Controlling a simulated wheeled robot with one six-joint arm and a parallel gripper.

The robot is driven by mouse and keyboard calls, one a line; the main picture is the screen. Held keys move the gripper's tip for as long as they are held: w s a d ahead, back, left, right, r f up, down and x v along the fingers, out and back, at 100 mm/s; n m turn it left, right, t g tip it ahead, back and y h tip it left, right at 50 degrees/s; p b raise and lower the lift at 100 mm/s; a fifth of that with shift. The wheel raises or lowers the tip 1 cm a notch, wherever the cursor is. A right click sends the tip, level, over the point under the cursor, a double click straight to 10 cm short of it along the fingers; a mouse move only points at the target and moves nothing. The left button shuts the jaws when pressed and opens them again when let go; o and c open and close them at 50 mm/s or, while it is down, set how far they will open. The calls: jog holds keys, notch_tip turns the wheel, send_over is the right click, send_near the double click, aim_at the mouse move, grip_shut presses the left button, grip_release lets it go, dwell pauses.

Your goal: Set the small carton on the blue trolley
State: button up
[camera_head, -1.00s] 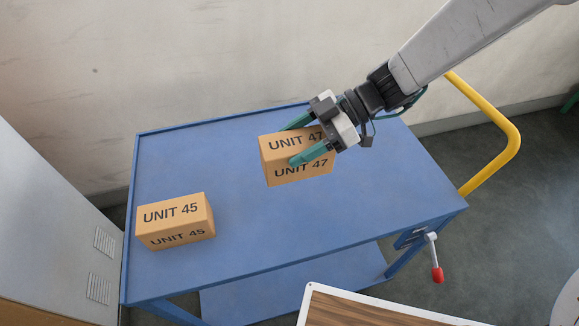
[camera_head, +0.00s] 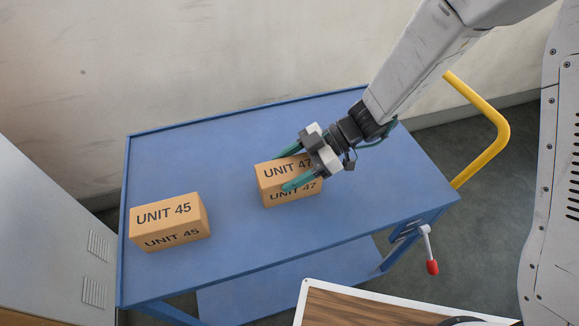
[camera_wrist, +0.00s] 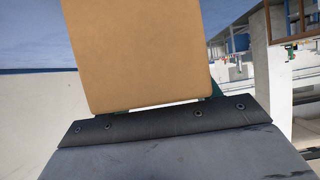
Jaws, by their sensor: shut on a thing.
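A small tan carton marked UNIT 47 (camera_head: 290,191) is in my gripper (camera_head: 294,168), over the middle of the blue trolley (camera_head: 240,230). The green fingers are shut on its two sides. The carton is upright; I cannot tell whether its underside touches the trolley top. In the wrist view the same carton (camera_wrist: 140,50) fills the top centre, and its plain face hides most of the fingers. A second tan carton marked UNIT 45 (camera_head: 168,221) stands on the trolley's left part, apart from the held one.
A yellow handle (camera_head: 497,130) rises at the trolley's right end, with a red-knobbed lever (camera_head: 431,262) below. A grey cabinet (camera_head: 50,220) stands at the left. A wood-topped surface with a white rim (camera_head: 370,305) is at the front. The trolley's back and right parts are clear.

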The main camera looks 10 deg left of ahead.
jog(key=o, duration=1.3)
jog(key=shift+f, duration=0.1)
jog(key=shift+c, duration=0.2)
jog(key=v, duration=1.2)
